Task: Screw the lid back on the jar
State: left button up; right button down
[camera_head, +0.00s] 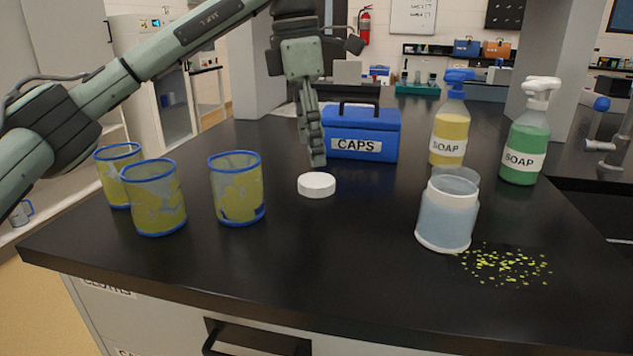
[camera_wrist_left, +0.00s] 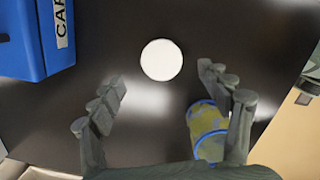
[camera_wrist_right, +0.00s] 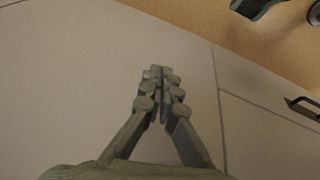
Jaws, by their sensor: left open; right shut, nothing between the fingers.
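The white lid (camera_head: 316,185) lies flat on the black counter, in front of the blue caps box. It also shows as a white disc in the left wrist view (camera_wrist_left: 161,60), a little beyond the fingertips. The jar (camera_head: 446,215), clear and bluish with a white neck band, stands upright and open on the right of the counter. My left gripper (camera_head: 317,160) points down just above and behind the lid; in the left wrist view (camera_wrist_left: 165,85) its fingers are spread and empty. My right gripper (camera_wrist_right: 160,72) is shut and empty, in front of a pale cabinet face, out of the head view.
Several blue-rimmed yellow cups (camera_head: 237,188) stand left of the lid. The blue CAPS box (camera_head: 361,132) is behind it. Yellow (camera_head: 450,122) and green (camera_head: 525,135) soap bottles stand behind the jar. Yellow-green specks (camera_head: 506,266) lie before the jar. Counter between lid and jar is clear.

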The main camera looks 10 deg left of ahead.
aim_at(316, 180)
pick_arm(q)
jog(key=f, duration=0.5)
jog(key=shift+d+f, duration=0.1)
jog(key=shift+d, duration=0.25)
jog(key=c, duration=0.8)
